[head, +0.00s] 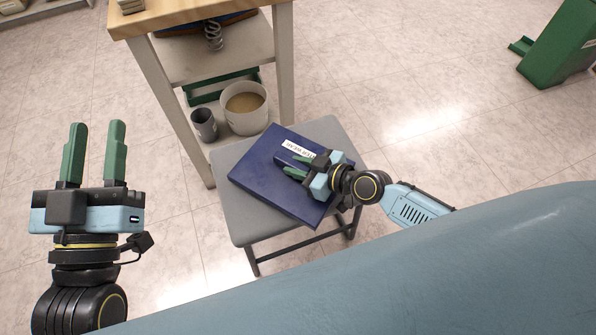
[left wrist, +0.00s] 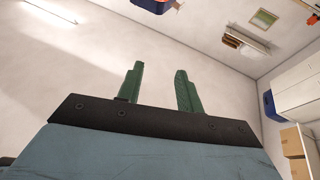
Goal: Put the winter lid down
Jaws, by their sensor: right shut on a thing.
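A flat dark blue slab with a white label (head: 258,178), which I take to be the winter lid, lies over the seat of a grey stool (head: 234,216). My right gripper (head: 290,166) is over the slab near its label and is shut on it. The exact grip is hard to see, as the fingers and wrist cover part of the slab. My left gripper (head: 97,125) is open and empty, held up at the left, away from the stool. In the left wrist view its two green fingers (left wrist: 158,70) stand apart with nothing between them.
A wooden-topped workbench (head: 190,14) stands behind the stool. Its lower shelf holds a white bucket (head: 240,122), a grey cup (head: 204,124) and a green tray (head: 205,94). A green bin (head: 560,55) stands at the upper right. The tiled floor around the stool is mostly clear.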

